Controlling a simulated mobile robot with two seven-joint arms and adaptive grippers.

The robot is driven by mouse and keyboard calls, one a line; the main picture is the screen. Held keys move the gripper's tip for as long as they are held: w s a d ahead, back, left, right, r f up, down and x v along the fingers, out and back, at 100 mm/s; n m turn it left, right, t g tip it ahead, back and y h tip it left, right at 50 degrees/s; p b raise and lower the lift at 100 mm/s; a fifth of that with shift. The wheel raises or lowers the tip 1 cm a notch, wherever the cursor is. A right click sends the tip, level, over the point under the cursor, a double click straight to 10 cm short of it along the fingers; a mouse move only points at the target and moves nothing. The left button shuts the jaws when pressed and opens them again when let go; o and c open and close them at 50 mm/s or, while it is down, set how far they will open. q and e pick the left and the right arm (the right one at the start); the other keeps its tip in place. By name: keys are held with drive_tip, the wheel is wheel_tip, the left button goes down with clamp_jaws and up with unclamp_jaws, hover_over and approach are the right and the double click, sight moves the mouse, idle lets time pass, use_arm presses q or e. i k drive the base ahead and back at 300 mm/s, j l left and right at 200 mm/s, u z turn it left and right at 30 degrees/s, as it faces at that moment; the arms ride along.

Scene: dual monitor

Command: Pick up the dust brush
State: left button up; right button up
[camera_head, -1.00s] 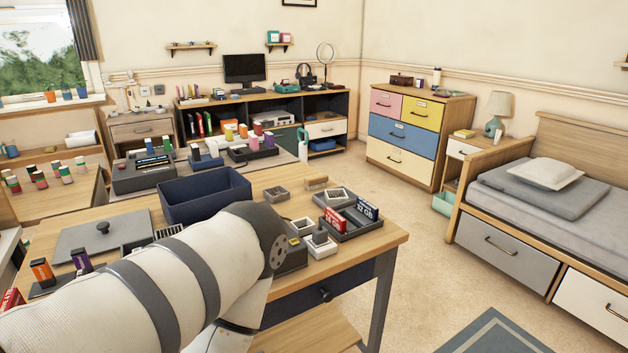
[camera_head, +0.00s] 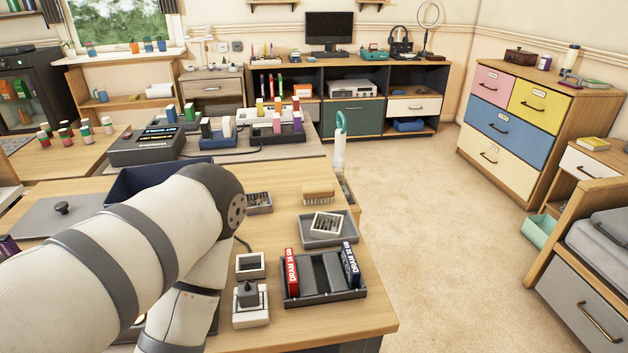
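The dust brush (camera_head: 318,194) looks like a small wooden block with pale bristles below it. It lies on the wooden table near the far right edge, just behind a grey tray (camera_head: 345,238) that holds a small white box (camera_head: 327,223). One of my arms, white with grey bands, comes in from the lower left and bends over the table, left of the brush and apart from it. Its gripper is out of sight. My other gripper does not show.
A tray with DRAM boxes (camera_head: 325,297) and a white-based grey device (camera_head: 251,307) stand at the table's front right. A navy bin (camera_head: 135,180) is partly hidden behind my arm. Carpet (camera_head: 430,230) is clear to the right.

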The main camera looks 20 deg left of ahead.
sight(319, 194)
drive_tip(key=i+l+u, duration=0.35)
drive_tip(key=l, duration=0.25)
drive_tip(key=i+l+u, duration=0.2)
drive_tip(key=l, duration=0.15)
drive_tip(key=i+l+u, duration=0.2)
drive_tip(key=l, duration=0.15)
